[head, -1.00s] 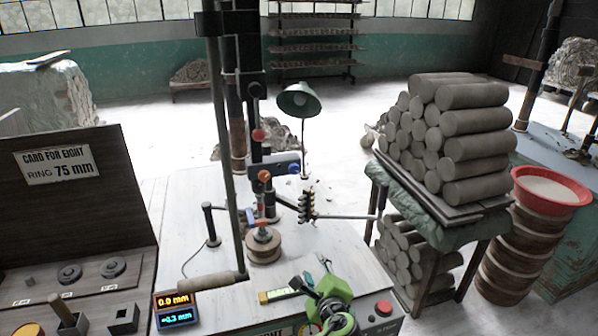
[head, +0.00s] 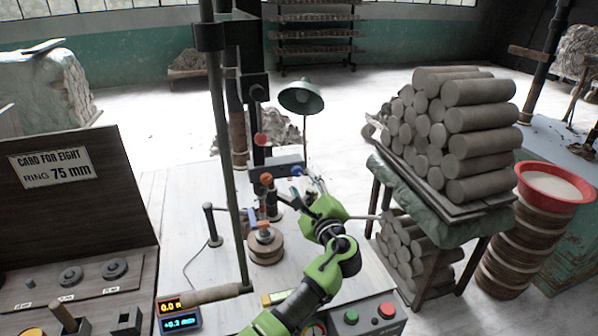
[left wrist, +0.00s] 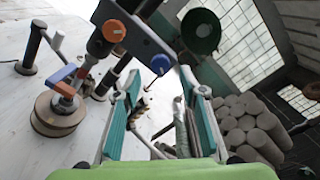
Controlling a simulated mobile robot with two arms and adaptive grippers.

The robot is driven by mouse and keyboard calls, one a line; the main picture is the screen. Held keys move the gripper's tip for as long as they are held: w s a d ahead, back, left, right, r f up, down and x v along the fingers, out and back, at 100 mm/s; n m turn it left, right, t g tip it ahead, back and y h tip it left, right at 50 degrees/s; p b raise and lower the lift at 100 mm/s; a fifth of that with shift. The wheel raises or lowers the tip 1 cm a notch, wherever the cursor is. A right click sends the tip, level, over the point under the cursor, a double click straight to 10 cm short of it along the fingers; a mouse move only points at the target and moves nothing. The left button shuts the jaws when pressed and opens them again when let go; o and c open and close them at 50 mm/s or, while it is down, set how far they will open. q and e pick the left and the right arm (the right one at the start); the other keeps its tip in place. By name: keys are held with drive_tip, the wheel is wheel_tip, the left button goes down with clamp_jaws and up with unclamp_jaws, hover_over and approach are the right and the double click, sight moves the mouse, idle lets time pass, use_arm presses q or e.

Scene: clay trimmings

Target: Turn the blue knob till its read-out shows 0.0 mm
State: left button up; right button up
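The blue knob (head: 296,170) sits at the right end of a grey housing on the upright post; in the left wrist view the blue knob (left wrist: 160,64) lies just beyond and between the fingertips. My left gripper (head: 308,188) reaches up to it from the lower right. In the left wrist view its fingers (left wrist: 160,84) are spread, with no visible contact on the knob. The read-out (head: 180,312) at the lower left shows an orange line, about 0.0, and a cyan line that seems to read +0.2 mm; its right edge is partly covered. My right gripper is not in view.
An orange knob (head: 266,179) and a red knob (head: 260,139) are on the same post. Clay rolls (head: 470,130) are stacked at right.

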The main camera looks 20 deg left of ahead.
sight(297, 173)
use_arm(q)
drive_tip(key=shift+p+x, duration=0.4)
drive_tip(key=shift+x, duration=2)
clamp_jaws()
